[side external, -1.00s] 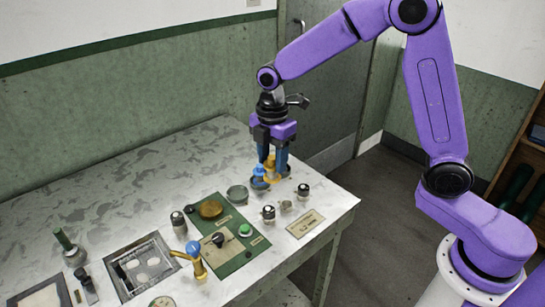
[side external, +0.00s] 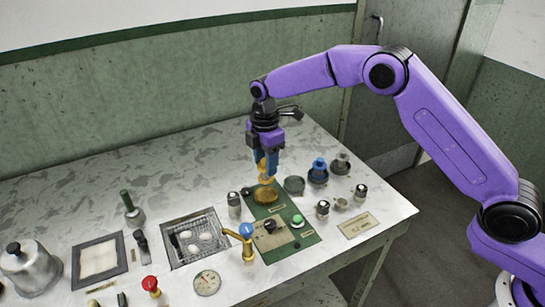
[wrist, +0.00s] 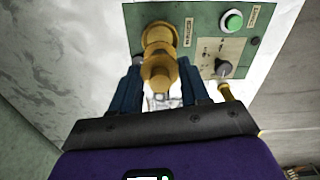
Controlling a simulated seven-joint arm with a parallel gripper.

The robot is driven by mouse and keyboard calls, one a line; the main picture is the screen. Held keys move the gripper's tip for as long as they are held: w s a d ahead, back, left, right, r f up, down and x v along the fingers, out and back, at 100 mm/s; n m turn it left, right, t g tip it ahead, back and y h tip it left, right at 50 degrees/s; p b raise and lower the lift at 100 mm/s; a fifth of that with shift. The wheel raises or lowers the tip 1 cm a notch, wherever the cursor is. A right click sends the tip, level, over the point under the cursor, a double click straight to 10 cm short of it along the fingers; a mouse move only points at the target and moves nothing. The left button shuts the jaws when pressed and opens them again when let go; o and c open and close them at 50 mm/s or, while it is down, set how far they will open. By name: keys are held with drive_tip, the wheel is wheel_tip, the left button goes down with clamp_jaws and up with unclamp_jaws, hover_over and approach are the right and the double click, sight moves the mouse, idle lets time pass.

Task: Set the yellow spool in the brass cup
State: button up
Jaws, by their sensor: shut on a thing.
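The yellow spool (side external: 263,172) is held upright between the blue fingers of my gripper (side external: 266,160). It is directly over the brass cup (side external: 265,195) on the green panel. The spool's lower end is at or just above the cup's rim; I cannot tell whether they touch. In the wrist view the spool (wrist: 158,72) sits between the fingers (wrist: 158,95) and covers part of the brass cup (wrist: 158,34).
A blue spool (side external: 319,164) stands in a dark cup to the right, beside a grey cup (side external: 294,185) and another cup (side external: 341,164). Black-topped knobs, a green button (side external: 297,219) and a brass tap with a blue top (side external: 247,232) are nearby. The table behind is clear.

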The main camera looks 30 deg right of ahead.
sight(266, 179)
drive_tip(key=shift+f, duration=1.9)
drive_tip(key=shift+f, duration=1.4)
idle(1.3)
drive_tip(key=o, duration=1.6)
drive_tip(key=shift+r, duration=3.5)
